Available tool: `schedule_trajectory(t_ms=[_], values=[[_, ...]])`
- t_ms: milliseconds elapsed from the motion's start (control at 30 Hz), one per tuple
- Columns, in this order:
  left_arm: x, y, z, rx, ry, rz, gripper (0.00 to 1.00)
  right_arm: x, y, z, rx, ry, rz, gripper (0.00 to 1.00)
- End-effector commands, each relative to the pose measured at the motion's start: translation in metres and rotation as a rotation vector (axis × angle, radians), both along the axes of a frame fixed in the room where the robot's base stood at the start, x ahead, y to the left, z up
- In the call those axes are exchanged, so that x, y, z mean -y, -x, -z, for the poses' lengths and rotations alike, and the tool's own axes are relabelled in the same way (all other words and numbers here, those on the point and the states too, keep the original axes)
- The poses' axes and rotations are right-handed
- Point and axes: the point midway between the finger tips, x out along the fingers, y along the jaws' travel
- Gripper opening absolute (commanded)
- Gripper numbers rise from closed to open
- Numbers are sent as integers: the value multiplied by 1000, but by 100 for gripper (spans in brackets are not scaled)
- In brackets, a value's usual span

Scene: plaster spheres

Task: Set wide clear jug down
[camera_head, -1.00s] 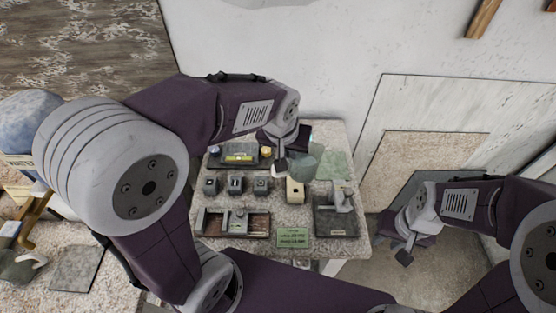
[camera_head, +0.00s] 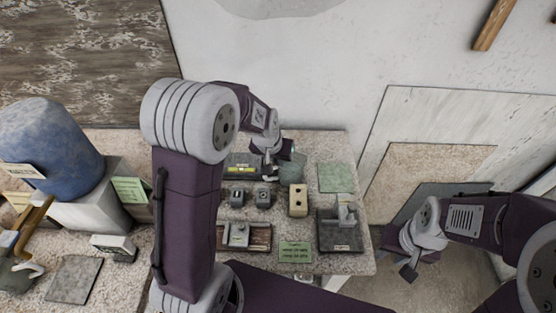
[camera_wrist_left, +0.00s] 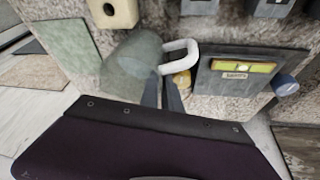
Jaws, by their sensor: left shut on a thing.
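The wide clear jug (camera_wrist_left: 135,58) is a see-through, greenish cylinder with a pale loop handle. My left gripper (camera_wrist_left: 163,92) is shut on it by its handle side, over the back of the speckled table. In the head view the jug (camera_head: 289,170) shows partly behind my left gripper (camera_head: 268,173), between the grey tray and the green mat. I cannot tell whether its base touches the table. My right gripper (camera_head: 408,271) is apart from the table, low at the right, and its jaw opening is unclear.
The green mat (camera_head: 335,178) lies bare right of the jug. The grey tray (camera_wrist_left: 225,82) with a yellow level is close on the handle side. A cream block (camera_head: 298,201), small grey blocks and a grey fixture (camera_head: 340,236) stand in front.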

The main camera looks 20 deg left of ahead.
Motion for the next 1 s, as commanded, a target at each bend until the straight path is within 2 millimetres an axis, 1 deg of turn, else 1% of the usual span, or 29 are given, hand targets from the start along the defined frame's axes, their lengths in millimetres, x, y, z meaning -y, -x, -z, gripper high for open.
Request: schedule_trajectory(t_ms=[100,233,300,333,567,667,767,867,1000], values=[[0,0,-1,2,0,0,0,0,0,0,0,0,0,33],[0,0,3,1,0,0,0,0,0,3,0,0,0,33],[0,0,2,0,0,0,24,0,0,2,0,0,0,33],[0,0,2,0,0,0,29,0,0,2,0,0,0,33],[0,0,2,0,0,0,29,0,0,2,0,0,0,33],[0,0,-1,0,0,0,29,0,0,-1,0,0,0,33],[0,2,-10,3,0,0,29,0,0,-2,0,0,0,33],[-1,8,-28,6,0,0,29,0,0,-5,0,0,0,33],[-2,21,-60,7,1,-1,29,0,0,-10,0,0,0,33]])
